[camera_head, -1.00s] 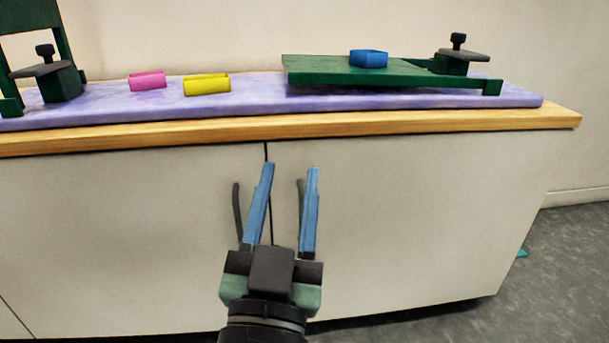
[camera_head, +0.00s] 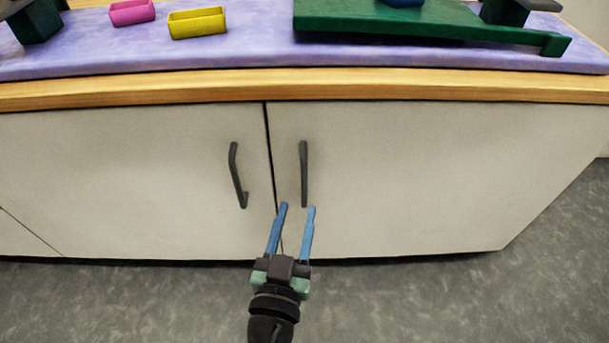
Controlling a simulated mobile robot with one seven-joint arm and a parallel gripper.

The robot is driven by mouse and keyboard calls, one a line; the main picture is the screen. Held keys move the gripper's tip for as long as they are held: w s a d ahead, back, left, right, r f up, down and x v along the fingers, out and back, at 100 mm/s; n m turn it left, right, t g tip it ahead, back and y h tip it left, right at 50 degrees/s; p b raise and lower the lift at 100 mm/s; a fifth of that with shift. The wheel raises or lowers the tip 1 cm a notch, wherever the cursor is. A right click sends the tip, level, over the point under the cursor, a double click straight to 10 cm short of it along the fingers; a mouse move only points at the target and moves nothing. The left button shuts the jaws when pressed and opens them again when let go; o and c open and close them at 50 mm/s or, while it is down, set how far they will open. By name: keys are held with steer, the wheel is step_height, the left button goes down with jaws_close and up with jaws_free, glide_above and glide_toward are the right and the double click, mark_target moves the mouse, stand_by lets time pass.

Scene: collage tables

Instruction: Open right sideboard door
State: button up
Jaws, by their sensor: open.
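The right sideboard door (camera_head: 430,175) is a plain off-white panel and is shut. Its dark upright bar handle (camera_head: 304,172) stands near the door's left edge, just right of the dark seam between the doors. My gripper (camera_head: 297,207) has two blue fingers, spread open and empty. The fingertips show at the lower end of the right handle, one to its left and one slightly to its right. In the picture the handle lies above the fingers, not between them; I cannot tell the depth gap.
The left door (camera_head: 120,180) is shut, with its own dark handle (camera_head: 238,175) close by. The wooden top (camera_head: 160,92) bears a purple mat (camera_head: 255,55), a pink box (camera_head: 132,12), a yellow box (camera_head: 197,23) and a green board (camera_head: 400,22). Grey floor (camera_head: 450,300) in front is clear.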

mark_target(303, 185)
steer(key=w, duration=0.2)
steer(key=w+d, duration=0.1)
steer(key=w, duration=0.5)
steer(key=shift+d, duration=0.3)
steer(key=shift+s, duration=0.1)
steer(key=shift+c, duration=0.3)
jaws_close()
stand_by(0.6)
